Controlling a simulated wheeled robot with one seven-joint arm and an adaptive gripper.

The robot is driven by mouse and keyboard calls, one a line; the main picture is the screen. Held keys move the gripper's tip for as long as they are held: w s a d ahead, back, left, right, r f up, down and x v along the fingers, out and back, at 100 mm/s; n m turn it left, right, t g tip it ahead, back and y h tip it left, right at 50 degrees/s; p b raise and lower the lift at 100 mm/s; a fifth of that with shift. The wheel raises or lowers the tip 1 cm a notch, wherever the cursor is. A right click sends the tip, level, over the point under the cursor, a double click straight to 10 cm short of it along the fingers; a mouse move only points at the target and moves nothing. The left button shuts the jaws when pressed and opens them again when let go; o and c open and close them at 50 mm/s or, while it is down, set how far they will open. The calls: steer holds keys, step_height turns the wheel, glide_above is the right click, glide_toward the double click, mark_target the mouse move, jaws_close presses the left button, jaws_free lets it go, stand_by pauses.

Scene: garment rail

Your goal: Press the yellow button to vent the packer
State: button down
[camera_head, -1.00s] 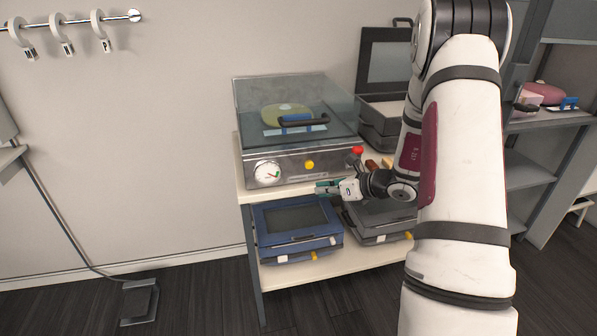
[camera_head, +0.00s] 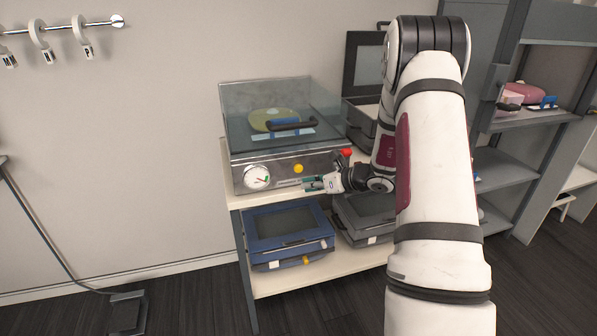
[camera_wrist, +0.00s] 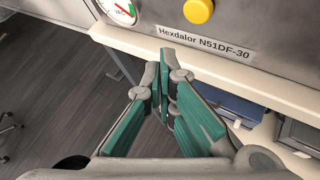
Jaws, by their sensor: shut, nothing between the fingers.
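The packer (camera_head: 290,150) is a metal box with a clear lid, standing on the cart's top shelf. The lid is down, with a green item under it. The yellow button (camera_head: 298,168) is on its front panel, right of the round gauge (camera_head: 257,177). In the wrist view the yellow button (camera_wrist: 198,11) is at the top, above the label "Hexdalor N51DF-30". My gripper (camera_head: 308,184) is just in front of the panel, a little below and right of the button, apart from it. In the wrist view its green-padded fingers (camera_wrist: 165,75) are shut and empty.
A red knob (camera_head: 346,152) is at the packer's right front corner. The cart's pale top edge (camera_wrist: 125,40) runs below the panel. A blue case (camera_head: 290,232) and a grey case (camera_head: 365,215) sit on the lower shelf. A grey shelf unit (camera_head: 510,165) stands right.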

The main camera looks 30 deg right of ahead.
steer(key=shift+w+d+b, duration=0.3)
steer(key=shift+w+b, duration=0.05)
steer(key=shift+w, duration=0.6)
steer(key=shift+w+d+b, duration=0.25)
steer(key=shift+w+b, duration=0.05)
steer(key=shift+w, duration=0.6)
steer(key=shift+w+d, duration=0.1)
steer(key=shift+w, duration=0.3)
steer(key=shift+w+d+b, duration=0.1)
steer(key=shift+w+b, duration=0.25)
steer(key=shift+b, duration=0.1)
stand_by(0.6)
stand_by(0.4)
steer(key=shift+s+a, duration=0.2)
steer(key=shift+s, duration=0.55)
steer(key=shift+s, duration=0.1)
steer(key=shift+s+a+p, duration=0.2)
steer(key=shift+s+a, duration=0.05)
steer(key=shift+s, duration=0.55)
steer(key=shift+s+a+p, duration=0.2)
steer(key=shift+s, duration=0.55)
steer(key=shift+s+a+p, duration=0.2)
steer(key=shift+s+a, duration=0.05)
steer(key=shift+s, duration=0.55)
